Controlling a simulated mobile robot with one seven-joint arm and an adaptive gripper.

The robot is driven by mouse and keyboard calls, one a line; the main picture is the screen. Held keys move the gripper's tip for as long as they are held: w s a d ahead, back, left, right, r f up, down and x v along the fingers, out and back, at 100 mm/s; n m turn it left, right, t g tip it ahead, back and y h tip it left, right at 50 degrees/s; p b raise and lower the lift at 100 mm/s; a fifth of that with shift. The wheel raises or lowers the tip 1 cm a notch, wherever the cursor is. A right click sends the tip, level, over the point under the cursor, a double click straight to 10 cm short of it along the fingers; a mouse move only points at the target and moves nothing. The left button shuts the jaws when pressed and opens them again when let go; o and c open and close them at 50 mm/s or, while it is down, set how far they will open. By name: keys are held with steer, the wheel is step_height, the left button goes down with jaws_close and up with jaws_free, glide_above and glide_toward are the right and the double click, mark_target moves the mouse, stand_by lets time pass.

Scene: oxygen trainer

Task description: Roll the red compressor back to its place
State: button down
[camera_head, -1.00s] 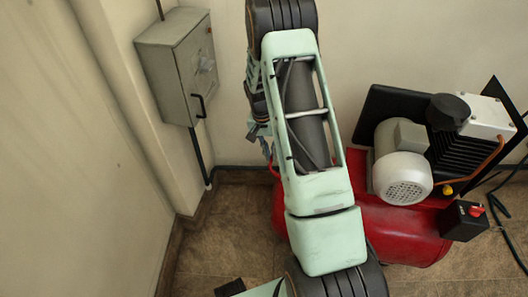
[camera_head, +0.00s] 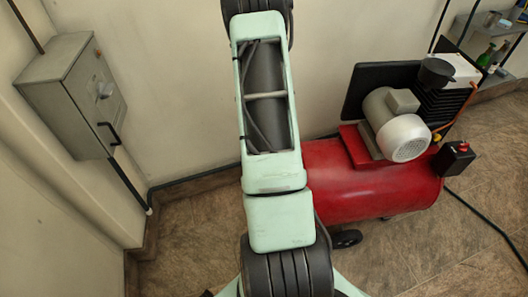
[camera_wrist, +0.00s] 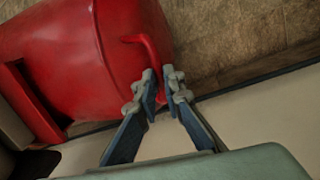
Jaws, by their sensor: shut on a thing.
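The red compressor (camera_head: 375,185) stands on the floor right of my arm in the head view. It has a red tank, a grey motor (camera_head: 403,130) on top and a dark wheel (camera_head: 346,238) below. In the wrist view the rounded red tank end (camera_wrist: 75,60) fills the upper left, with a curved red handle (camera_wrist: 146,46) on it. My gripper (camera_wrist: 161,80) is shut on this handle, its two fingers on either side of the bar. In the head view my arm hides the gripper and the handle.
A grey wall cabinet (camera_head: 75,95) hangs at the left, with a dark pipe running down and along the wall foot. A shelf with bottles (camera_head: 490,52) stands at the upper right. A dark hose (camera_head: 480,215) lies on the floor at the right. Floor (camera_head: 420,260) in front of the compressor is clear.

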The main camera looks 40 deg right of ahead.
steer(key=s+d, duration=0.4)
steer(key=d, duration=0.1)
steer(key=shift+s+d+f, duration=0.1)
steer(key=shift+s+d, duration=0.05)
steer(key=shift+d, duration=0.2)
steer(key=c, duration=2)
jaws_free()
steer(key=shift+w, duration=0.2)
steer(key=shift+w+a+r, duration=0.1)
steer(key=shift+r, duration=0.4)
steer(key=r, duration=0.3)
steer(key=a+r, duration=0.1)
steer(key=r, duration=0.3)
steer(key=w+r, duration=0.1)
steer(key=r, duration=0.3)
steer(key=shift+a, duration=0.35)
